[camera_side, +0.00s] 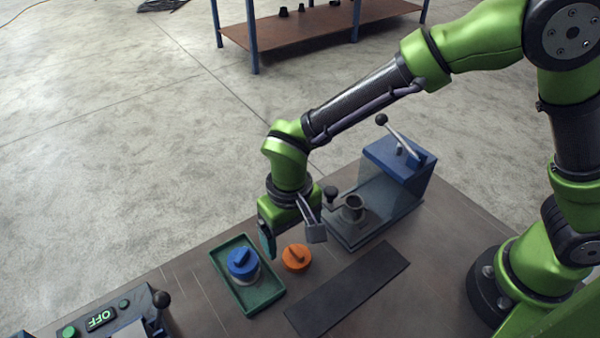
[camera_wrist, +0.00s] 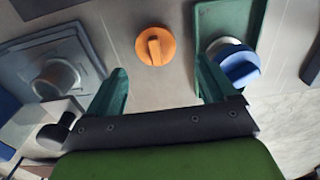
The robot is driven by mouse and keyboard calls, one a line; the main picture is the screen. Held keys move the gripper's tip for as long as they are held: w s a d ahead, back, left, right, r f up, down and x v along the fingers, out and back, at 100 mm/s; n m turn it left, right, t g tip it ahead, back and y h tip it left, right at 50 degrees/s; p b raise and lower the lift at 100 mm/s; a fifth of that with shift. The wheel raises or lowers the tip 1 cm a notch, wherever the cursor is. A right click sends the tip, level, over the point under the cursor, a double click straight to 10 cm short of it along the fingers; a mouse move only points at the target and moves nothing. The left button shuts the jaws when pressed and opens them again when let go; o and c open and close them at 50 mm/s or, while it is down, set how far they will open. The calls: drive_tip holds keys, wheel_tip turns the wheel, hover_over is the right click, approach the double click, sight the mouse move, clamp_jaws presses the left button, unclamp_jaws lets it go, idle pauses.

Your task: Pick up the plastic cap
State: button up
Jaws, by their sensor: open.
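An orange round cap with a raised grip bar (camera_side: 296,257) lies on the table to the right of the green tray. In the wrist view the orange cap (camera_wrist: 155,46) sits beyond and between my fingertips, with a clear gap around it. A blue cap with a similar bar (camera_side: 242,262) sits on a pale round piece in the tray; it also shows in the wrist view (camera_wrist: 238,65), beyond my right finger. Which one is the plastic cap, I cannot tell. My gripper (camera_wrist: 162,72) is open and empty, above the table; in the side view (camera_side: 276,240) its far finger is hidden.
The green tray (camera_side: 273,302) is at the left of the orange cap. A blue-grey fixture with a lever (camera_side: 398,165) and a grey cylindrical piece (camera_side: 353,208) stand behind at the right. A dark flat mat (camera_side: 347,290) lies in front. A control panel (camera_side: 101,318) is at the lower left.

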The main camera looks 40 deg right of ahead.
sight(292, 245)
drive_tip(key=f, duration=0.4)
drive_tip(key=shift+w+d+f, duration=0.2)
drive_tip(key=shift+w+f, duration=0.05)
drive_tip(key=shift+f, duration=0.15)
drive_tip(key=c, duration=1)
drive_tip(key=shift+o, duration=0.2)
wheel_tip(292, 245, up, 15)
drive_tip(key=shift+f, duration=0.15)
